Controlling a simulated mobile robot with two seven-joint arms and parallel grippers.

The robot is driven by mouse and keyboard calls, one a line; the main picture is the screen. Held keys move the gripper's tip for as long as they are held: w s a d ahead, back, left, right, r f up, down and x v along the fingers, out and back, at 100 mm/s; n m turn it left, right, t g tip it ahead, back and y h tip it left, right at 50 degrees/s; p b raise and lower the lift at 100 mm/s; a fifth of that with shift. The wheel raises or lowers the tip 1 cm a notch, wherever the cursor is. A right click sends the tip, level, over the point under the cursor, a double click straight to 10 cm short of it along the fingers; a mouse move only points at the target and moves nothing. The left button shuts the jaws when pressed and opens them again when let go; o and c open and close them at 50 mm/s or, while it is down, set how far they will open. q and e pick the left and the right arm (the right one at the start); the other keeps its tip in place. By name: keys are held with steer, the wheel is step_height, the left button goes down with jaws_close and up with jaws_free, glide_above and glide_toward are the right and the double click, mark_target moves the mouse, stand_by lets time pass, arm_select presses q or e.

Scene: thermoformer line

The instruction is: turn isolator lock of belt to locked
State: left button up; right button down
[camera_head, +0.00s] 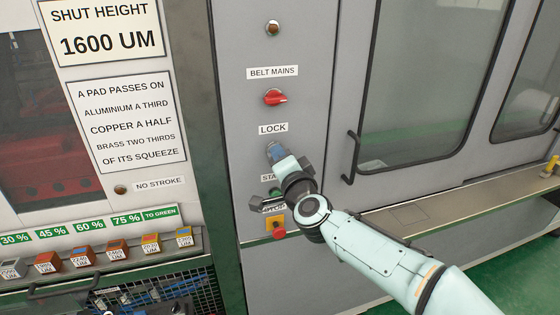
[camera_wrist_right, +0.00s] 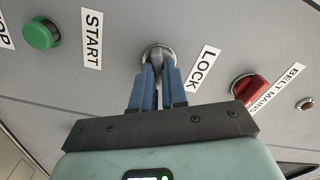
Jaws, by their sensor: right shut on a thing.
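The isolator lock (camera_wrist_right: 158,56) is a small round metal fitting on the grey panel, beside the LOCK label (camera_head: 273,128). In the head view it is mostly hidden behind my right gripper (camera_head: 275,152). In the right wrist view my right gripper (camera_wrist_right: 157,88) has its blue fingers shut on a grey key-like part of the lock. The red BELT MAINS rotary switch (camera_head: 275,97) sits above the LOCK label; it also shows at the right in the wrist view (camera_wrist_right: 250,90).
The green START button (camera_wrist_right: 41,34) and red stop button (camera_head: 278,229) are below the lock, close to my right wrist. A door handle (camera_head: 352,157) juts out right of the panel. Several labelled blocks (camera_head: 116,250) stand on a ledge at lower left.

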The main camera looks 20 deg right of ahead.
steer(key=m+b, duration=0.1)
steer(key=m, duration=0.4)
steer(key=shift+f+b, duration=0.1)
steer(key=shift+b, duration=0.25)
steer(key=shift+m, duration=0.3)
steer(key=c, duration=1.2)
jaws_free()
steer(key=shift+o, duration=0.2)
steer(key=s+b, duration=0.1)
steer(key=s, duration=1.2)
steer(key=shift+s+d, duration=0.2)
steer(key=shift+d, duration=0.05)
